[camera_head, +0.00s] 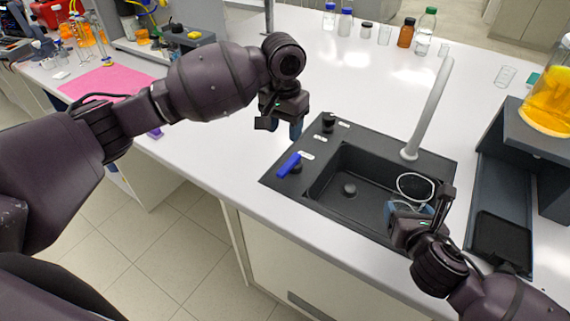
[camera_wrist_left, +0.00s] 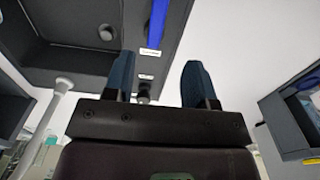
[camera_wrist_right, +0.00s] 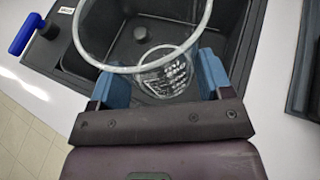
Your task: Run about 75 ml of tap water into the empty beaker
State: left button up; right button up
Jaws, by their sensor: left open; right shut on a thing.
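The clear glass beaker (camera_head: 415,187) is in my right gripper (camera_head: 418,207), over the right part of the black sink (camera_head: 345,190). The right wrist view shows its round rim and glass (camera_wrist_right: 165,70); no water shows in it. The grey tap spout (camera_head: 430,110) rises behind the sink; no stream shows. My left gripper (camera_head: 281,127) is open and empty, above the counter left of the sink. Near it are a blue lever (camera_head: 288,165) and a black knob (camera_head: 328,122) on the sink's left rim. Both also show in the left wrist view, lever (camera_wrist_left: 157,22) and knob (camera_wrist_left: 143,92).
Several bottles and glasses, including a brown bottle (camera_head: 406,33), stand at the back of the counter. A dark stand with a flask of orange liquid (camera_head: 549,105) is at the right. A pink mat (camera_head: 105,82) lies at the left. The white counter (camera_head: 330,75) behind the sink is clear.

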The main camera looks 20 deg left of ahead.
aim_at(285, 168)
pick_arm(q)
notch_tip(285, 168, down, 12)
jog(key=shift+s+d+r, duration=0.1)
jog(key=shift+s+d, duration=0.05)
dwell(0.5)
jog(key=shift+c, duration=0.3)
grip_shut()
